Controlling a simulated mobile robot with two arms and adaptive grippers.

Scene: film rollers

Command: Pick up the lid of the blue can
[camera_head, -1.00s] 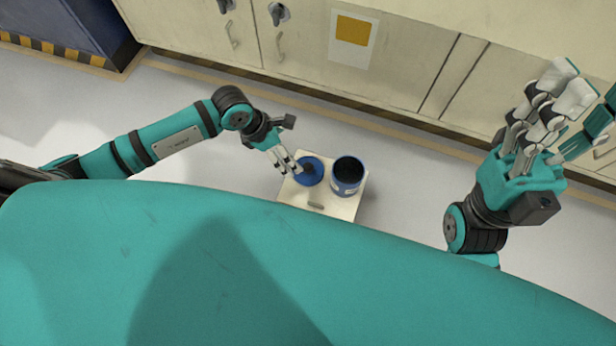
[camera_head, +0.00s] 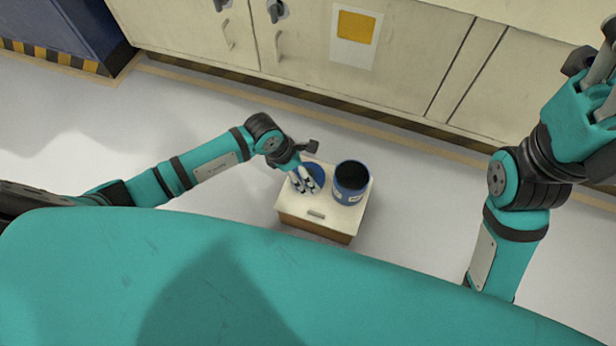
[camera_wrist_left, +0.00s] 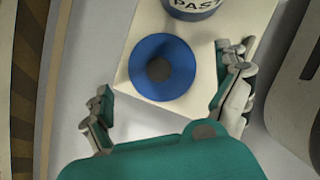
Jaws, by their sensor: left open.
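The blue lid (camera_head: 312,167) lies on top of a small cream cabinet, to the left of the blue can. In the left wrist view the lid (camera_wrist_left: 143,50) is round with a dark grey middle. The blue can (camera_head: 351,180) stands upright, its top open and dark inside; part of it (camera_wrist_left: 193,8) shows at the top of the left wrist view. My left gripper (camera_head: 308,187) is over the lid and partly hides it. My right gripper (camera_head: 597,85) is cut off at the right edge.
The small cabinet (camera_head: 318,222) has little bare top around the can and lid. Cream wall cabinets (camera_head: 300,50) run along the back, with a blue unit (camera_head: 65,30) at the far left. Grey floor lies open around the small cabinet.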

